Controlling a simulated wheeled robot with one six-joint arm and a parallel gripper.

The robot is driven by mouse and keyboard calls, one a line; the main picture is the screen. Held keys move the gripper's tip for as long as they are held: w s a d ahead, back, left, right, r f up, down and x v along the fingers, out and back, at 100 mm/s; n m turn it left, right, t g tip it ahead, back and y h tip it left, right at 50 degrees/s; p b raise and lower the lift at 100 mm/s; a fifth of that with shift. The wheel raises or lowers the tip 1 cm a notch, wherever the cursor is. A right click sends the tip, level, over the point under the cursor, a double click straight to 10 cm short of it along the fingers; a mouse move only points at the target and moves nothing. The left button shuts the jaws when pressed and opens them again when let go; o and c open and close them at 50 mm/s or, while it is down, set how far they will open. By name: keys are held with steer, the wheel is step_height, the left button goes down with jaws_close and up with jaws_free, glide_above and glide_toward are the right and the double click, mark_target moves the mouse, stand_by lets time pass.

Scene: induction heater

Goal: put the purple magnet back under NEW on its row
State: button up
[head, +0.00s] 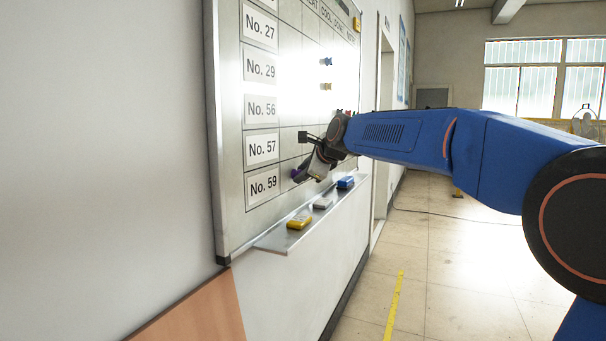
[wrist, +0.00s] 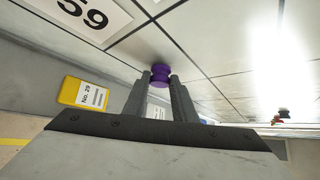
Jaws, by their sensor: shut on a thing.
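My gripper (head: 300,175) is at the lower part of the whiteboard (head: 288,107), by the row labelled No. 59 (head: 262,186). It is shut on the purple magnet (wrist: 160,72), a spool-shaped piece held between both fingertips in the wrist view (wrist: 160,80). The magnet also shows in the head view (head: 294,173), in the first cell right of the No. 59 label. Its far end is at or very close to the board; I cannot tell if it touches. The word NEW is not readable; the visible headings are further right.
A tray ledge (head: 268,241) below the board holds a yellow block (head: 299,222), a white one (head: 322,203) and a blue one (head: 346,182). Blue (head: 326,61) and yellow (head: 326,86) magnets sit higher up. Red magnets are partly behind my arm.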

steer(key=shift+a, duration=0.25)
steer(key=o, duration=1.1)
steer(key=v, duration=1.6)
steer(key=s+d+f+n+g+h, duration=0.3)
steer(key=s+d+f+n, duration=0.6)
steer(key=s+d+f, duration=1)
steer(key=s+d+f+n+h, duration=0.1)
steer(key=s+d+f+n, duration=0.2)
steer(key=s+f, duration=0.3)
steer(key=s+d+f+n+g+h, duration=0.1)
steer(key=s+d+f+n, duration=0.2)
steer(key=s+f, duration=0.4)
steer(key=s+d+f+n+g+h, duration=0.1)
steer(key=s+d+f+n, duration=0.2)
steer(key=s+f, duration=0.3)
steer(key=shift+s+d+f+h, duration=0.2)
steer(key=shift+s+d, duration=0.1)
steer(key=shift+s, duration=0.25)
steer(key=shift+s+d+f+h, duration=0.2)
steer(key=shift+s+d, duration=0.05)
steer(key=shift+s, duration=0.35)
